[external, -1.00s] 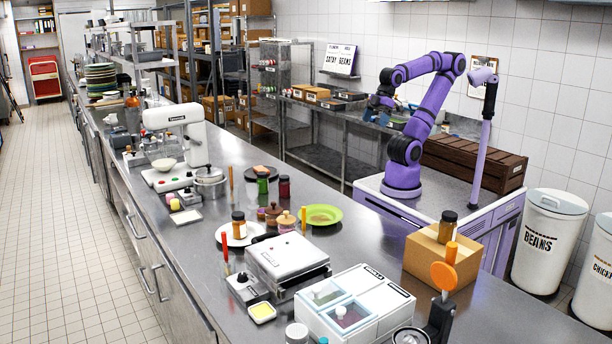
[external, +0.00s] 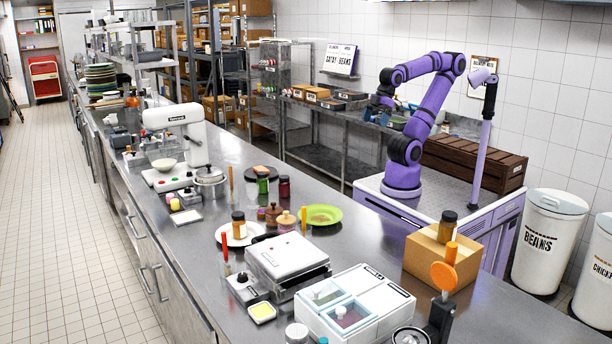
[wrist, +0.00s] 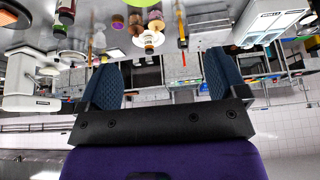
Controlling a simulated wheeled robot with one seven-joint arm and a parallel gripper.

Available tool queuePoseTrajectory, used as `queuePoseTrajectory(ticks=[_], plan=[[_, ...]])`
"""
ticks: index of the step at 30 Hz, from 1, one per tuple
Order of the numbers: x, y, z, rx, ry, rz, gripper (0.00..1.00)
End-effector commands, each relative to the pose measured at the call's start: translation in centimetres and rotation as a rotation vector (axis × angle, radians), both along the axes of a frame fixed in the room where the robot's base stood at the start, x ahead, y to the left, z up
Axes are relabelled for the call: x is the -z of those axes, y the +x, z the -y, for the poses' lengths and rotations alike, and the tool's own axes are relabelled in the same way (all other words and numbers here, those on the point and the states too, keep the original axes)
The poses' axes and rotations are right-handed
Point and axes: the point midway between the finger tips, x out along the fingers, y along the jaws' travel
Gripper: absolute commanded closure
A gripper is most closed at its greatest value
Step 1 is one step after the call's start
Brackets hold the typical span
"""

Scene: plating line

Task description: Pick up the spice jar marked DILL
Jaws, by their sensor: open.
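No label reading DILL is legible, so I cannot tell which jar is the DILL one. A green jar (external: 263,184) and a dark red jar (external: 284,187) stand upright at the counter's far side. A dark-lidded orange-brown jar (external: 239,225) stands on a white plate. A similar jar (external: 447,227) stands on a cardboard box. My gripper (external: 374,112) is raised beyond the counter, well apart from all these jars. In the wrist view, its two blue fingers (wrist: 164,82) are spread with nothing between them; the counter items appear upside down.
A green plate (external: 320,215) and small wooden pots (external: 272,213) are near the jars. A white mixer (external: 180,135) stands to their left. A white lidded container (external: 355,305) and a white press-like appliance (external: 287,259) occupy the front. Bare steel counter (external: 375,237) lies right of the green plate.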

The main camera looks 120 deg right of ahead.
Motion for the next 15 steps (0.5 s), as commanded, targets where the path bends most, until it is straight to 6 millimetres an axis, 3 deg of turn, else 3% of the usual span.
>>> queuePoseTrajectory(ticks=[8, 11, 15], plan=[[-0.1, 0.3, 0.1, -0.001, -0.003, -0.004, 0.09], [-0.5, 1.4, 0.5, -0.005, -0.012, -0.016, 0.09], [-1.2, 4.6, 1.9, -0.02, -0.039, -0.051, 0.09]])
